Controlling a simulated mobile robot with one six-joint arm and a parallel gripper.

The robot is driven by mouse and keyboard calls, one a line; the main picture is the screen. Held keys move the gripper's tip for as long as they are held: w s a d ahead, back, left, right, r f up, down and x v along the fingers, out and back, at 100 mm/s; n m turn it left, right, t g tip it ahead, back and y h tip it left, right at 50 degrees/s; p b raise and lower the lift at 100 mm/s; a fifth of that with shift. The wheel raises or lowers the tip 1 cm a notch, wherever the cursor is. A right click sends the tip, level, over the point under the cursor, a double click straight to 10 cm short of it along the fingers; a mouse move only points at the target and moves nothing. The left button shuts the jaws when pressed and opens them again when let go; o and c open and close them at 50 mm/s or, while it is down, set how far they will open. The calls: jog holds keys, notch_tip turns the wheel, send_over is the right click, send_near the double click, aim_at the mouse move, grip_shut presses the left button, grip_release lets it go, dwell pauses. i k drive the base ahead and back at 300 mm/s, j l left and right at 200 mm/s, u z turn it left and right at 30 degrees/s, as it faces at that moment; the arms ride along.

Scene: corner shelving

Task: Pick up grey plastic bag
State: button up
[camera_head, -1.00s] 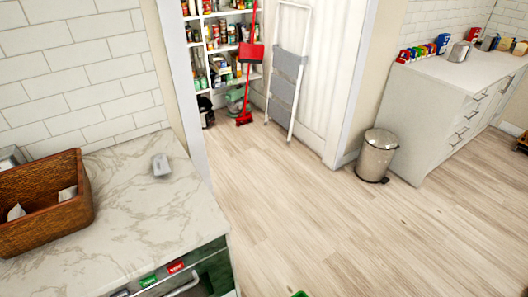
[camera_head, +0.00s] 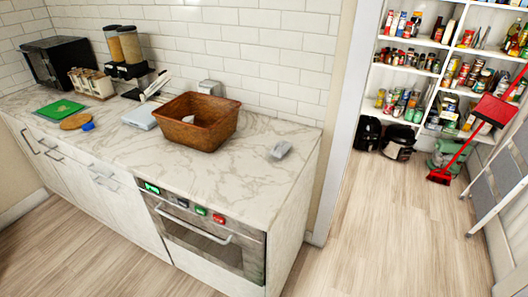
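A small light-grey item (camera_head: 281,150) lies on the marble counter (camera_head: 240,180), near its right end and to the right of a brown woven basket (camera_head: 212,136). It is too small to tell for certain that it is the grey plastic bag. Nothing touches it. A small whitish thing (camera_head: 188,119) shows inside the basket. My gripper is not in view.
An oven (camera_head: 205,235) is set under the counter. A black microwave (camera_head: 55,62), cereal dispensers (camera_head: 125,45) and a green board (camera_head: 60,109) stand farther left. Pantry shelves (camera_head: 455,55), dark bags (camera_head: 366,133) and a red broom (camera_head: 440,177) are at right. The floor (camera_head: 370,230) is clear.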

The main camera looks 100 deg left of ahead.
aim_at(282, 147)
jog(key=i+j+u, duration=0.1)
jog(key=i+u, duration=0.5)
jog(key=u, duration=0.2)
jog(key=i+l+u, duration=0.15)
jog(key=i+u, duration=0.25)
jog(key=i+l+u, duration=0.15)
jog(key=u, duration=0.25)
jog(key=i+j+u, duration=0.2)
jog(key=u, duration=0.25)
jog(key=i+j+u, duration=0.1)
jog(key=i+u, duration=0.55)
jog(key=u, duration=0.25)
jog(key=i+l+u, duration=0.1)
jog(key=i+u, duration=0.2)
jog(key=u, duration=0.15)
jog(key=i+l+u, duration=0.25)
jog(key=u, duration=0.2)
jog(key=i+l+u, duration=0.3)
jog(key=u, duration=0.15)
jog(key=i+u, duration=0.7)
jog(key=i+l+u, duration=0.15)
jog(key=i+u, duration=0.2)
jog(key=k, duration=0.05)
